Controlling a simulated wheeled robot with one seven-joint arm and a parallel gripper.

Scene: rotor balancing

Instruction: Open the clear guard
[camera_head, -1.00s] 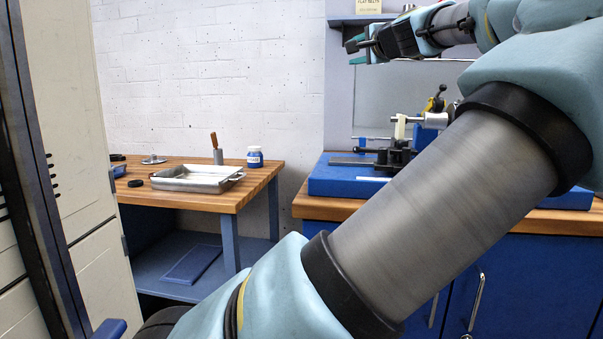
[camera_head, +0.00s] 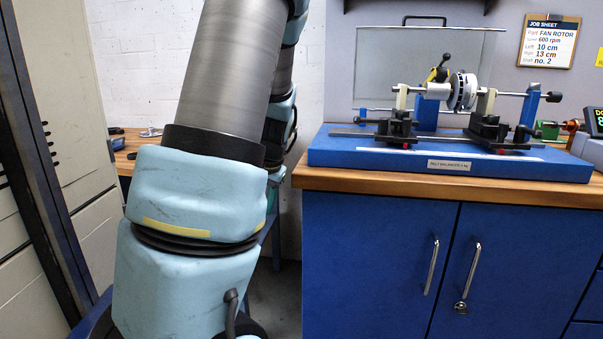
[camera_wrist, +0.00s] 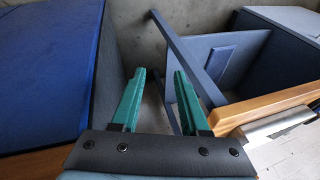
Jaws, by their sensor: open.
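The clear guard (camera_head: 385,62) is a thin transparent panel with a black handle (camera_head: 425,19) along its top edge. In the head view it stands upright behind the rotor (camera_head: 462,91), which shows uncovered from the front. The rotor sits on its shaft between two supports on the blue balancing stand (camera_head: 340,158). My gripper (camera_wrist: 160,73) shows only in the wrist view, with its two green fingers apart and nothing between them. It points down into a gap between furniture, away from the guard, which is not visible in the wrist view.
The stand rests on a wooden-topped blue cabinet (camera_head: 380,240). A job sheet (camera_head: 548,42) hangs at the right, above a display box (camera_head: 594,123). In the wrist view, a wooden bench edge (camera_wrist: 265,108) is close at the right and a blue surface (camera_wrist: 45,70) at the left.

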